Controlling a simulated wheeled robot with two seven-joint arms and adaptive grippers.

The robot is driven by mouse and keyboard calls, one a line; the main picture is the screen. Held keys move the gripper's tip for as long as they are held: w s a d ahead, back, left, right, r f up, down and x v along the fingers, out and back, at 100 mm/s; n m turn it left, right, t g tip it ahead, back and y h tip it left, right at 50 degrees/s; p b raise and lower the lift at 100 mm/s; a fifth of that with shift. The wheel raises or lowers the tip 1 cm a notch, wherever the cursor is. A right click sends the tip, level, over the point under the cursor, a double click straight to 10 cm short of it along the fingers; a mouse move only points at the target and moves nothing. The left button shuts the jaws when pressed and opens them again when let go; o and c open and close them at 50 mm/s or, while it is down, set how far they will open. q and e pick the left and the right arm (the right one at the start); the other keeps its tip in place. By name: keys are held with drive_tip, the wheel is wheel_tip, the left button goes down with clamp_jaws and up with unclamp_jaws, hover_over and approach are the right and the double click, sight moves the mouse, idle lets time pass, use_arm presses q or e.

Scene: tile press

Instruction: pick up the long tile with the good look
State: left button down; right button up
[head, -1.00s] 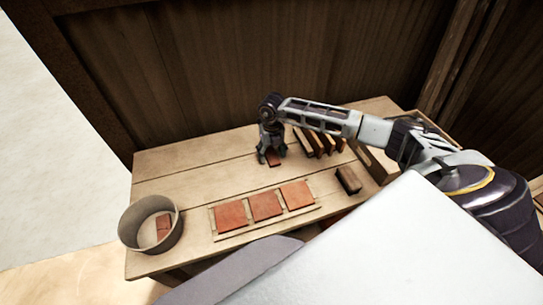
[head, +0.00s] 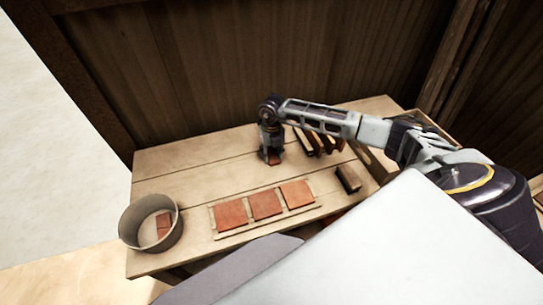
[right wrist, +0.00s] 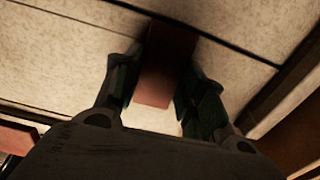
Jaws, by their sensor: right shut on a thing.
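A reddish-brown tile (head: 274,162) is at my right gripper (head: 271,158), towards the back middle of the table. In the right wrist view the tile (right wrist: 165,70) lies between the two fingers of the gripper (right wrist: 155,92), which are shut on its sides. The tile is longer than wide there; its surface is in shade, and I cannot tell its finish well. I cannot tell whether it touches the table. My left gripper is not in view.
A wooden tray (head: 222,236) holds three square red tiles on the table (head: 190,180). A round bin (head: 133,238) at the front left holds reddish pieces. A dark block (head: 348,179) stands at right. A rack (head: 318,143) with upright slats stands behind my right arm.

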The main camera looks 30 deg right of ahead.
sight(272, 155)
drive_tip(key=shift+r, duration=0.1)
drive_tip(key=shift+r+b, duration=0.7)
drive_tip(key=shift+r, duration=4.25)
